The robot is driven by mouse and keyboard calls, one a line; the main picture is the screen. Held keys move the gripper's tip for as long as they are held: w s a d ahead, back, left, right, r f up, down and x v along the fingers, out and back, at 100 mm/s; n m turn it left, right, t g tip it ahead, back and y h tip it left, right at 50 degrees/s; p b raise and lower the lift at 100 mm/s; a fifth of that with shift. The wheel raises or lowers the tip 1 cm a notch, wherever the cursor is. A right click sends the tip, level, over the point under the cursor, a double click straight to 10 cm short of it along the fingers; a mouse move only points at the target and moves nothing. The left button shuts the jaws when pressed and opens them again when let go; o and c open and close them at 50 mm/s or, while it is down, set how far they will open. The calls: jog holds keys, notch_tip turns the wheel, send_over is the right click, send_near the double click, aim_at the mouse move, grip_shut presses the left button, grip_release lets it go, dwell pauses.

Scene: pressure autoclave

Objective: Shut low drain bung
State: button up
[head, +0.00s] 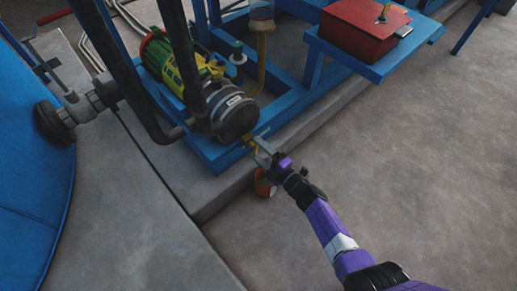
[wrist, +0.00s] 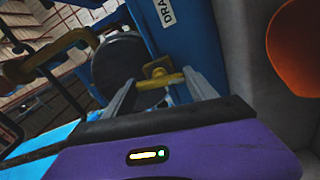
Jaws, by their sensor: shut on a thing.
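The low drain bung (wrist: 160,79) shows in the wrist view as a small yellow piece with a crossbar, low on the blue frame beside a partly visible label reading "DRA" (wrist: 167,10). My gripper (wrist: 160,88) has its two grey fingers on either side of the yellow piece and is shut on it. In the head view my gripper (head: 263,150) reaches the front edge of the blue skid, just below the pump's dark round end. A bit of yellow (head: 253,143) shows at the fingertips there. How far the bung is turned cannot be told.
The pump (head: 232,114) with its green and yellow motor (head: 165,62) sits just above my gripper. An orange round object (head: 264,184) is close below the gripper. A red box (head: 362,27) rests on a blue shelf. The grey floor at right is clear.

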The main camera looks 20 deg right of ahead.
jog(key=m+p, duration=0.1)
jog(key=m, duration=0.7)
jog(key=shift+d, duration=0.1)
jog(key=m+p, duration=0.1)
jog(key=m, duration=0.2)
jog(key=shift+m, duration=0.4)
jog(key=shift+m+p, duration=0.3)
jog(key=shift+m, duration=1.6)
jog(key=shift+f, duration=0.1)
jog(key=o, duration=1.4)
jog(key=shift+c, duration=0.2)
